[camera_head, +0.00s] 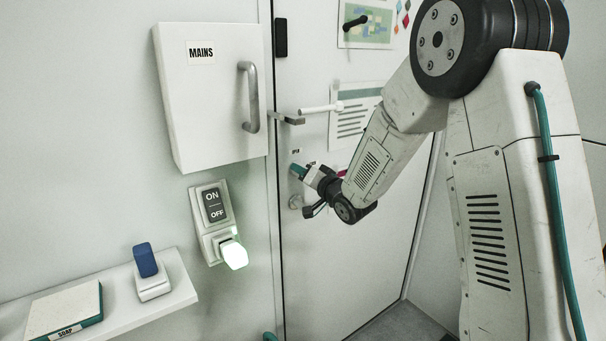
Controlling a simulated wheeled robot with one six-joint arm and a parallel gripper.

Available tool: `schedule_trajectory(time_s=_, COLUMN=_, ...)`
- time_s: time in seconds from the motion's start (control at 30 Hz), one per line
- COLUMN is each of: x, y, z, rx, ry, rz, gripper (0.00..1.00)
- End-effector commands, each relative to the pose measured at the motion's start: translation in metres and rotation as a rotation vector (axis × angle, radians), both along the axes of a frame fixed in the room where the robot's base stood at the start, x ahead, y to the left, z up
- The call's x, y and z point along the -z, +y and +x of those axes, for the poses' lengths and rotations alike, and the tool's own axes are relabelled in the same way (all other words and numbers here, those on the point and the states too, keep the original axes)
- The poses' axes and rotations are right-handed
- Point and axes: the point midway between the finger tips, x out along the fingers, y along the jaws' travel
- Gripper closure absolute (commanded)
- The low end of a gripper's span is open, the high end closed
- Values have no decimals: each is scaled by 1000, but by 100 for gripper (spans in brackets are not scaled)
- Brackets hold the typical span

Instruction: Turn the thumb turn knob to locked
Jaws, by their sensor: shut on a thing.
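My gripper (300,171) is at the white door (345,250), near its left edge and below the lever handle. Its teal fingertips are shut at the door face, on the thumb turn knob. The knob is hidden behind the fingers and too small to make out, so I cannot tell which way it is turned. Small labels (296,151) sit on the door just above the fingertips, too small to read. A small round grey fitting (295,201) shows on the door just below the gripper.
A white lever handle (320,108) sticks out above my gripper. A MAINS cabinet (208,110) with a grey pull handle (250,97) hangs left of the door. Below are an ON/OFF switch plate (213,205) with a glowing light (234,255) and a shelf (178,290) bearing soap.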

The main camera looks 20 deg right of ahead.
Motion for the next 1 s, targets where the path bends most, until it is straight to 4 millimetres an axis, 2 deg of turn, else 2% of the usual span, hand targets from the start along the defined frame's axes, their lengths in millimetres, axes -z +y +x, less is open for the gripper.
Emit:
schedule_trajectory(time_s=0.3, x=2, y=0, z=-1, rx=0, ry=31, rz=80, gripper=88)
schedule_trajectory(time_s=0.77, x=2, y=0, z=-1, rx=0, ry=34, rz=90, gripper=88)
schedule_trajectory(time_s=0.8, x=2, y=0, z=-1, rx=0, ry=34, rz=90, gripper=54)
schedule_trajectory(time_s=0.83, x=2, y=0, z=-1, rx=0, ry=34, rz=90, gripper=45)
schedule_trajectory(time_s=1.0, x=1, y=0, z=-1, rx=0, ry=32, rz=89, gripper=43)
